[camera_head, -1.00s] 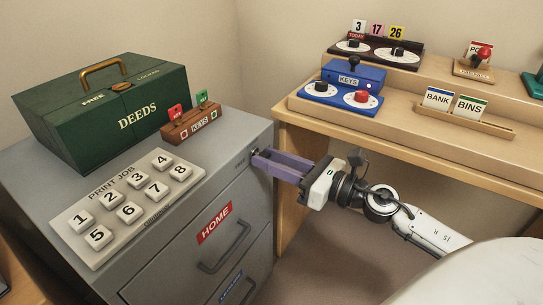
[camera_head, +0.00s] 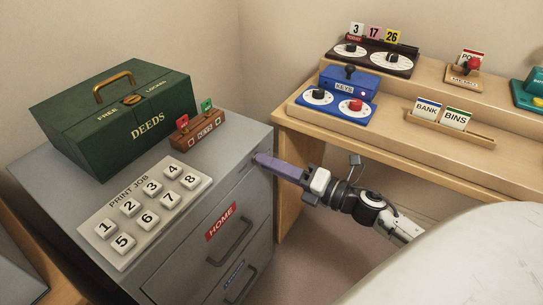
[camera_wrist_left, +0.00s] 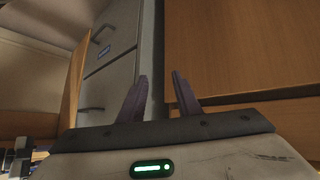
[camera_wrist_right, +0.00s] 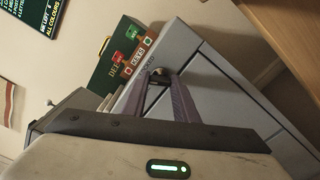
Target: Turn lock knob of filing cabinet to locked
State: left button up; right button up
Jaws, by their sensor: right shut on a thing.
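The grey filing cabinet (camera_head: 165,245) stands at the left in the head view, with a red HOME label on its front. My right gripper (camera_head: 259,159) reaches in from the right to the cabinet's upper right front corner. Its purple fingers are shut on the small lock knob, which the fingers hide in the head view. In the right wrist view the dark knob (camera_wrist_right: 158,76) shows between the fingertips, at the cabinet's top edge. The knob's exact angle is hard to tell. My left gripper (camera_wrist_left: 159,82) shows only in its wrist view, open and empty, facing a wooden panel and a drawer front.
On the cabinet top are a green DEEDS box (camera_head: 120,110), a PRINT JOB button panel (camera_head: 120,253) and a brown KEYS block (camera_head: 198,134). A wooden desk (camera_head: 400,137) with dials and card holders stands at the right, close to my right arm.

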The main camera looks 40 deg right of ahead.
pick_arm(q)
jog(key=r+p, duration=0.1)
jog(key=p, duration=0.1)
jog(key=r+p, duration=0.1)
jog(key=p, duration=0.1)
jog(key=shift+s+a+r, duration=0.1)
jog(key=shift+a+r, duration=0.05)
jog(key=shift+a, duration=0.15)
pick_arm(e)
jog(key=m, duration=0.5)
jog(key=shift+m, duration=0.4)
jog(key=o, duration=1.1)
jog(key=shift+c, duration=0.2)
pick_arm(q)
jog(key=shift+r, duration=0.1)
pick_arm(e)
jog(key=shift+s, duration=0.1)
